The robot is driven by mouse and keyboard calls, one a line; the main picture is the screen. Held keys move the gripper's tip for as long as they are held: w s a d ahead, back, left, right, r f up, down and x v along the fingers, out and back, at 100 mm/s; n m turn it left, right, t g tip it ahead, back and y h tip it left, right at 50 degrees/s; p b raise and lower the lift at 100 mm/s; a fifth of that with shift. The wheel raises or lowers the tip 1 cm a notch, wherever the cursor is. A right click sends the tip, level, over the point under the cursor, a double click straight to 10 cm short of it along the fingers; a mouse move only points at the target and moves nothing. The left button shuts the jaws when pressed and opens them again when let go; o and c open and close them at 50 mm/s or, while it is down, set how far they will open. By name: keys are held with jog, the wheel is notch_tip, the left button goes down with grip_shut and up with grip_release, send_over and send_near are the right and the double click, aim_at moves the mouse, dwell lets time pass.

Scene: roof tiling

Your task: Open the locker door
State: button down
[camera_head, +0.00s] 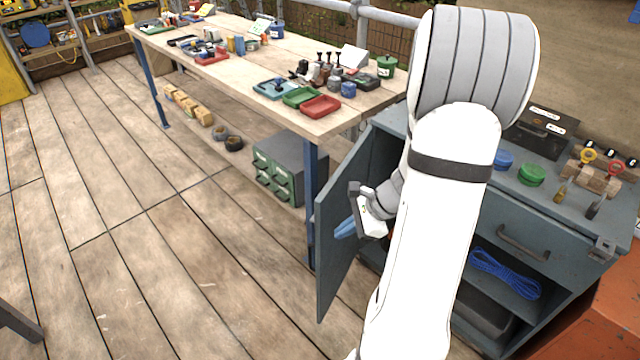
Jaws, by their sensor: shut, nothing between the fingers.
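The locker is a blue-grey cabinet (545,230) at the right, under and behind my arm. Its door (336,262) stands swung out from the left side of the cabinet, and its inner side partly shows. My gripper (350,225) is at the inner side of the door, around its middle height. It is shut with nothing held. Whether it touches the door I cannot tell. My white arm hides the hinge area and much of the opening.
A wooden workbench (240,70) with trays and tools stands behind the door. The cabinet has a drawer handle (523,243) and a shelf with blue rope (503,273). The plank floor at left is clear.

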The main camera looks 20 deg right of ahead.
jog(key=d+m+t+p, duration=0.3)
jog(key=d+m+p, duration=0.1)
jog(key=d+m, duration=0.4)
send_near(325, 226)
jog(key=s+x, duration=0.1)
jog(key=x, duration=0.3)
jog(key=shift+w+a+f+h+b, duration=0.15)
jog(key=shift+w+a+f+h, duration=0.05)
jog(key=shift+w+a, duration=0.2)
jog(key=shift+w+a+f+h+b, duration=0.2)
jog(key=shift+w+a, duration=0.1)
jog(key=shift+w, duration=0.15)
